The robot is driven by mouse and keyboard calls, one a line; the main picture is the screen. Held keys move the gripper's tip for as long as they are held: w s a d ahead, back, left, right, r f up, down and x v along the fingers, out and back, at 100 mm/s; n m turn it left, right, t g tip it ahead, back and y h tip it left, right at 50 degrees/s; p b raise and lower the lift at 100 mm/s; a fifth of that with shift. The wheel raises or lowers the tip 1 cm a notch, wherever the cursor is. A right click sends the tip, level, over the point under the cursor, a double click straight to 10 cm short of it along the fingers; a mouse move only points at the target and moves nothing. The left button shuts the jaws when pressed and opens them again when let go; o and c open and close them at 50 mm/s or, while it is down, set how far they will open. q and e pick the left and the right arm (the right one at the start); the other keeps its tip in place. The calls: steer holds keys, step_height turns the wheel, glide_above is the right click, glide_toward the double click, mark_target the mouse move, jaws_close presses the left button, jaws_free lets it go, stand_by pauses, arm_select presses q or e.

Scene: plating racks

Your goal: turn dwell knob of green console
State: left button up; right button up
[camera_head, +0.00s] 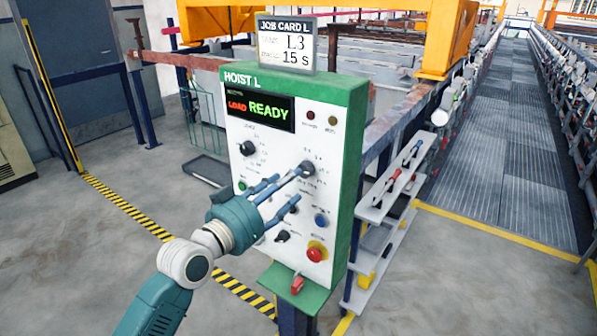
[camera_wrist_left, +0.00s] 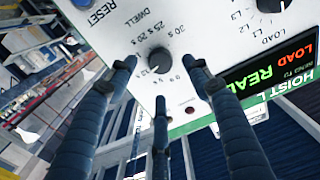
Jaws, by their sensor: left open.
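The green console (camera_head: 350,150) has a white front panel and a lit display reading LOAD READY. Its dwell knob (camera_head: 307,168) is black and round, on the right of the panel. In the left wrist view the dwell knob (camera_wrist_left: 160,60) sits under the word DWELL, with seconds marks around it; its exact setting is too small to tell. My left gripper (camera_head: 288,176) is open in front of the panel, its dark blue fingers pointing at this knob. In the wrist view the fingertips (camera_wrist_left: 160,68) are spread on either side of the knob; contact is not clear.
The job card (camera_head: 286,45) above the console reads L3 and 15 s. A black load knob (camera_head: 248,148), a blue button (camera_head: 321,220) and a red stop button (camera_head: 316,251) share the panel. A tool shelf (camera_head: 385,205) stands right of it. Floor at left is open.

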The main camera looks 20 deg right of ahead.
mark_target(303, 173)
arm_select(q)
steer(key=x, duration=0.5)
steer(key=shift+w+d+p, duration=0.2)
steer(key=shift+d+p, duration=0.1)
steer(key=shift+p, duration=0.1)
steer(key=c, duration=1.2)
